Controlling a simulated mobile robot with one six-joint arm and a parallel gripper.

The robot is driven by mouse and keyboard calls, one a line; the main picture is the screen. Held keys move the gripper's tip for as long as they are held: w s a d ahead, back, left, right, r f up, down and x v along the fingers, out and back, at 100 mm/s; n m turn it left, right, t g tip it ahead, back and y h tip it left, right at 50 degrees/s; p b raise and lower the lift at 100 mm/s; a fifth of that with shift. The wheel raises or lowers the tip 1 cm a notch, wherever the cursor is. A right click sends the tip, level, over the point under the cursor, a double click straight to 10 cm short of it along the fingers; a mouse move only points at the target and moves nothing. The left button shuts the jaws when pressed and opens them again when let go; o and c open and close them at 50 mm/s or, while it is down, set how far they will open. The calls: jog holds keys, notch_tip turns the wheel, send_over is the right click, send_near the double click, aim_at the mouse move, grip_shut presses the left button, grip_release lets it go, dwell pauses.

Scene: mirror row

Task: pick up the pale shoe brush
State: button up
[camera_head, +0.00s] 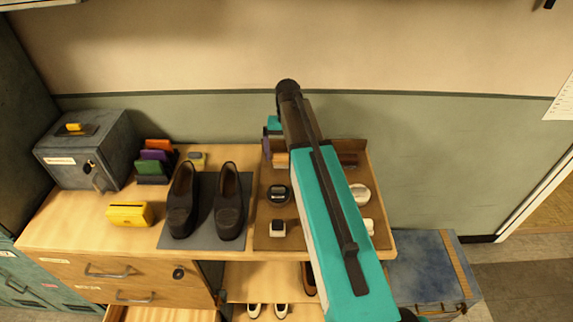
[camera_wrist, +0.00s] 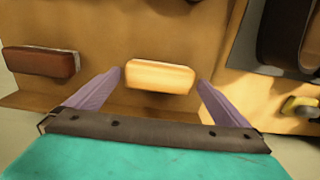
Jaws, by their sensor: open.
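The pale shoe brush (camera_wrist: 160,76) lies on the brown tray (camera_wrist: 98,40) in the wrist view, long side across the picture. It has a light tan top. In the head view the pale brush (camera_head: 280,160) shows at the tray's back left, partly hidden by my arm. My gripper (camera_wrist: 159,75) is open and empty, with one purple finger on each side of the brush's ends and a gap at each. How high the fingertips are above the tray is hard to tell.
A red-brown brush (camera_wrist: 40,62) lies left of the fingers in the wrist view. Round tins (camera_head: 278,194) and a white-topped jar (camera_head: 278,228) stand in the tray. Black shoes (camera_head: 229,205) stand on a grey mat beside it. A yellow box (camera_head: 129,214) is further left.

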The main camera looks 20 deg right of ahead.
jog(key=shift+f, duration=0.45)
jog(key=shift+c, duration=0.4)
jog(key=c, duration=0.9)
jog(key=shift+r, duration=0.1)
jog(key=shift+r+b, duration=1.65)
jog(key=shift+r, duration=3.3)
jog(key=o, duration=0.3)
jog(key=shift+c, duration=0.7)
